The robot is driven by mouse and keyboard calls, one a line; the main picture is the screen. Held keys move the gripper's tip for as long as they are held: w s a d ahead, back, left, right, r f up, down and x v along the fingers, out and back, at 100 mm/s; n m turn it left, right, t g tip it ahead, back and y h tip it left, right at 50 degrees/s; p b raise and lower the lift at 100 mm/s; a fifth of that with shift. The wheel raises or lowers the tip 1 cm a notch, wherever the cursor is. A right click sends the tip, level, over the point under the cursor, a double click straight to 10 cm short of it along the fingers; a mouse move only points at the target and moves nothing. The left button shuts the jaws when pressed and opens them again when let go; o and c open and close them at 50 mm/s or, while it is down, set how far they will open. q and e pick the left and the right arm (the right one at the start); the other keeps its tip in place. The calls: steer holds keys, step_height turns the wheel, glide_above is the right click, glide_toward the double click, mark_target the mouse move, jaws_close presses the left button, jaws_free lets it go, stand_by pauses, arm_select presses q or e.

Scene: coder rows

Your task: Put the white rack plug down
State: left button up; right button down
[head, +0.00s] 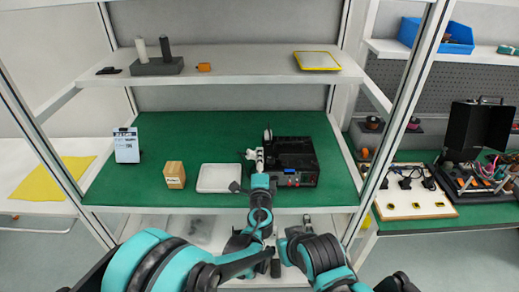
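A white upright plug (141,50) stands at the left of a dark grey block (157,67) on the upper shelf, beside a dark plug (166,49). My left gripper (257,157) is over the green middle shelf, well below and right of that block, close to the left side of a black device. A pale shape shows at its tip; I cannot tell whether it is a held plug or part of the gripper. Its fingers are too small to read. My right arm comes in at the bottom; its gripper is not clearly visible.
On the green shelf (210,129) are a white tray (219,179), a wooden box (174,174), a small sign (126,146) and the black device (291,160). The upper shelf also holds a yellow-rimmed tray (317,60). Metal posts flank the shelves. The green shelf's back left is clear.

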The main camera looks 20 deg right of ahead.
arm_select(q)
steer(key=v, duration=0.6)
steer(key=s+a+r+n+g+y, duration=0.15)
steer(key=a+n, duration=0.25)
steer(key=a, duration=0.5)
steer(key=s+a+n+g+y, duration=0.1)
steer(key=a+n+g+y, duration=0.2)
steer(key=a, duration=0.7)
steer(key=s+a+r+n+g+y, duration=0.1)
steer(key=a+n+y, duration=0.3)
steer(key=a, duration=0.5)
steer(key=s+a+f+n+g+h, duration=0.1)
steer(key=s+a+n, duration=0.3)
steer(key=s, duration=0.5)
steer(key=s+a+f+n+g+h, duration=0.2)
steer(key=s+a+f+n+g, duration=0.2)
steer(key=s, duration=0.6)
steer(key=shift+f+n+p, duration=0.25)
steer(key=shift+n+p, duration=0.1)
steer(key=shift+n, duration=0.75)
steer(key=shift+h, duration=0.25)
